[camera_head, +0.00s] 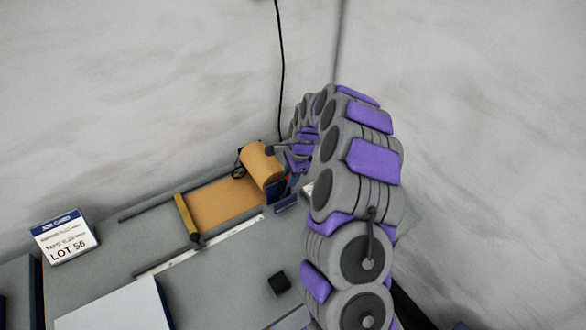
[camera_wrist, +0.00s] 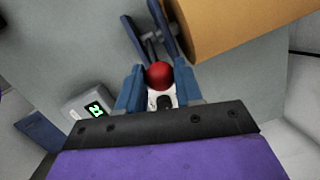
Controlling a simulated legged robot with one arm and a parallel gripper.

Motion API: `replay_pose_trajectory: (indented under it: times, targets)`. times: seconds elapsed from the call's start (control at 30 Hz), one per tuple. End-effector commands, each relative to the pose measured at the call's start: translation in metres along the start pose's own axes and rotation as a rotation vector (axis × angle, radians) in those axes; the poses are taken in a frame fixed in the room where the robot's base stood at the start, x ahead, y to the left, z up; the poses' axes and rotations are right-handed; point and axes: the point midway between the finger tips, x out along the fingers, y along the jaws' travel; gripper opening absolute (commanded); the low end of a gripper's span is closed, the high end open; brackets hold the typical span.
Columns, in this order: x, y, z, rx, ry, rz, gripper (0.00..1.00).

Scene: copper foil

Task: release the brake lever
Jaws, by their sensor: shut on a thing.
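The brake lever's red ball knob (camera_wrist: 160,75) sits between the two blue fingers of my gripper (camera_wrist: 160,92) in the wrist view, and the fingers are shut on it. The lever's lower part is mostly hidden by the fingers. The copper roll (camera_wrist: 235,28) lies just beyond the gripper, beside a blue bracket (camera_wrist: 150,28). In the head view the copper roll (camera_head: 262,166) stands at the far end of the foil sheet, and my arm curves down beside it from the right. The arm hides most of the gripper there.
A copper foil sheet (camera_head: 222,203) runs along the bench (camera_head: 222,276) to a yellow bar (camera_head: 187,217). A lot sign (camera_head: 64,236) stands at the left. A small black block (camera_head: 279,284) and a white panel (camera_head: 115,308) are in front. A box with a green display (camera_wrist: 92,104) is near the gripper.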

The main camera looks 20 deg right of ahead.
Motion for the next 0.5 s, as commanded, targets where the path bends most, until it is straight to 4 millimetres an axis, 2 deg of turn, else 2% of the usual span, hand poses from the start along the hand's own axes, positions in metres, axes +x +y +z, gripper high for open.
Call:
replay_pose_trajectory:
  times: [0.03,0.07,0.5]
  targets:
    - [-0.009,-0.002,0.002,-0.005,0.026,-0.013,0.00]
    - [-0.009,-0.003,0.004,-0.008,0.041,-0.018,0.00]
    - [-0.003,0.003,0.028,-0.046,0.242,-0.063,0.00]
